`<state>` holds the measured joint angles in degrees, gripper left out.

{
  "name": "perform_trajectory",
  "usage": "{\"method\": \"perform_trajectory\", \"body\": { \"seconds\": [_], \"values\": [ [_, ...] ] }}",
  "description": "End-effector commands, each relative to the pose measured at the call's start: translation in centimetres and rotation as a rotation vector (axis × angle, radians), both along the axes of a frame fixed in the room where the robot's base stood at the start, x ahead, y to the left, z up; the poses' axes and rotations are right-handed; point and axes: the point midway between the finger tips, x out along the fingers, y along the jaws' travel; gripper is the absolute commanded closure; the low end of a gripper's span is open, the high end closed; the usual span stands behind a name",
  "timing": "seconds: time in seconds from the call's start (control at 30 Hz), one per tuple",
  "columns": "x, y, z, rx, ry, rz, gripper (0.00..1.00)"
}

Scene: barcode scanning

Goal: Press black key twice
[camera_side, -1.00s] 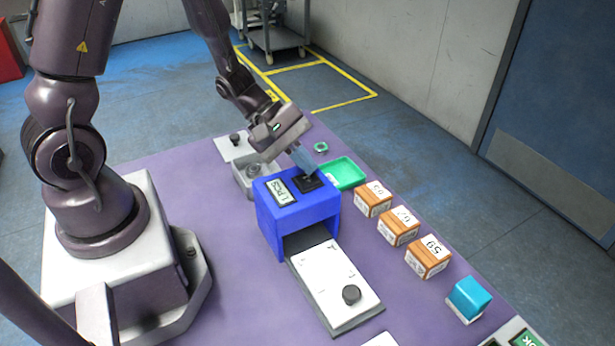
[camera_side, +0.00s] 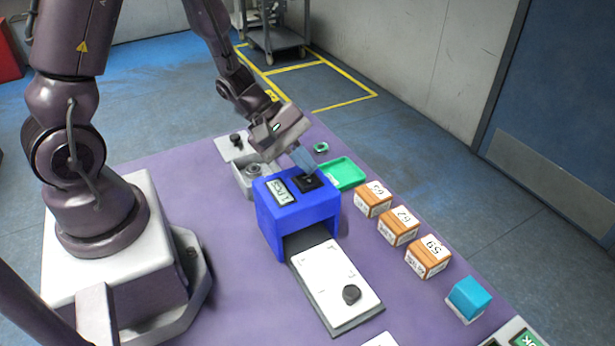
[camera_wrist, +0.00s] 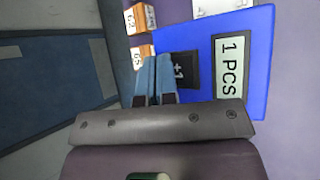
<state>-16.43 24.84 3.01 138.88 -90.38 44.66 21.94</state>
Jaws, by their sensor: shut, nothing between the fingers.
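The black key (camera_side: 309,182) is on top of the blue scanner housing (camera_side: 268,217), beside a display that reads "1 PCS" in the wrist view (camera_wrist: 231,67). The key also shows in the wrist view (camera_wrist: 185,72), with a light mark on it. My gripper (camera_side: 306,166) is shut and empty, with its blue fingertips just above the key in the side view. In the wrist view the fingers (camera_wrist: 154,78) lie side by side at the key's left edge. I cannot tell whether they touch it.
Several orange-brown numbered boxes (camera_side: 398,229) stand in a row right of the housing, with a teal box (camera_side: 468,298) nearer. A green tray (camera_side: 346,174) lies behind.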

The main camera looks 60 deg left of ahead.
Motion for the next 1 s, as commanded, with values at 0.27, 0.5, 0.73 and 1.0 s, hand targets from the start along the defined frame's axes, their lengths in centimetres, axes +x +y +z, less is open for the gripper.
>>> {"method": "perform_trajectory", "body": {
  "seconds": [0.27,0.5,0.73,1.0],
  "values": [
    [0.0,0.0,-0.1,0.0,0.001,0.0,1.0],
    [0.0,0.0,-0.9,0.0,0.001,0.001,1.0],
    [0.0,0.0,-0.9,0.0,0.0,0.0,1.0],
    [0.0,0.0,-1.0,0.0,0.0,0.0,1.0]
  ]
}}
